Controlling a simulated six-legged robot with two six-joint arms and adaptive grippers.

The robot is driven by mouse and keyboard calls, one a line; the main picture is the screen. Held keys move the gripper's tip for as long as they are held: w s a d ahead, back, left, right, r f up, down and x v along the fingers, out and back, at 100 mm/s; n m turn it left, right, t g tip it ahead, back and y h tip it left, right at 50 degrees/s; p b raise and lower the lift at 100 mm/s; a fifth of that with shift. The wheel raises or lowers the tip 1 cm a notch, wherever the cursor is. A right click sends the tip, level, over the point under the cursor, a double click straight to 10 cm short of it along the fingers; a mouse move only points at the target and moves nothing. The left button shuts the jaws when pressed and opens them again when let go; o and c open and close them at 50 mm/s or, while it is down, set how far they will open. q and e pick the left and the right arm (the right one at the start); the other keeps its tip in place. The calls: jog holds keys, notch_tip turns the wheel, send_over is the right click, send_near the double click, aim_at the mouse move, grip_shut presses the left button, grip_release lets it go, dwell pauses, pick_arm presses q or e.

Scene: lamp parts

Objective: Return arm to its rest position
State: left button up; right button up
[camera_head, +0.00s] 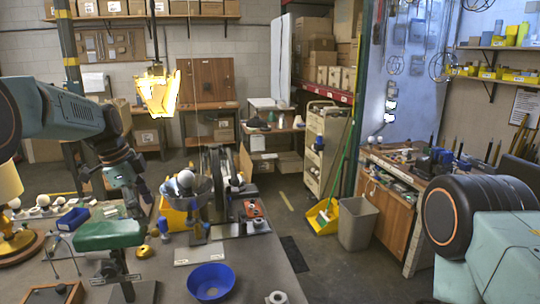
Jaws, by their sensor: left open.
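My left arm (65,112) comes in from the left, and its gripper (138,205) hangs fingers down above the left part of the grey table (240,270). The gripper is open and I see nothing between its fingers. A white ball-shaped bulb (186,179) sits at a dark bowl-like holder on a stand, to the right of the gripper and apart from it. A lamp with a yellow shade (9,183) and brass base (18,243) stands at the left edge. My right arm (495,235) shows at the lower right; its gripper is out of the frame.
A green-topped stand (108,235) and a blue bowl (211,282) are at the table's front. A blue tray (73,219) lies at the left. A lit lamp (158,91) hangs above the table. A grey bin (357,223) stands on open floor beside a wooden workbench (388,213).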

pick_arm(q)
jog(key=s+d+f+n+t+y+b, duration=0.1)
jog(key=s+f+n+b, duration=0.25)
jog(key=f, duration=0.65)
jog(key=s+d+f+n+b, duration=0.1)
jog(key=s+f+n+b, duration=0.2)
jog(key=f, duration=0.8)
jog(key=s+d+f+n+t+y+b, duration=0.1)
jog(key=s+f+n+b, duration=0.3)
jog(key=f, duration=0.6)
jog(key=s+d+f+n+g+b, duration=0.1)
jog(key=s+f+b, duration=0.3)
jog(key=s+f, duration=0.4)
jog(key=s+d+f+n+g+b, duration=0.1)
jog(key=s+d+f+n+b, duration=0.1)
jog(key=s+f+b, duration=0.3)
jog(key=s+d+f+n+g+b, duration=0.1)
jog(key=s+f+b, duration=0.4)
jog(key=s+f, duration=0.7)
jog(key=s+n+g, duration=0.1)
jog(key=s, duration=1.1)
jog(key=shift+d+f, duration=0.15)
jog(key=shift+d, duration=0.15)
jog(key=shift+s, duration=0.1)
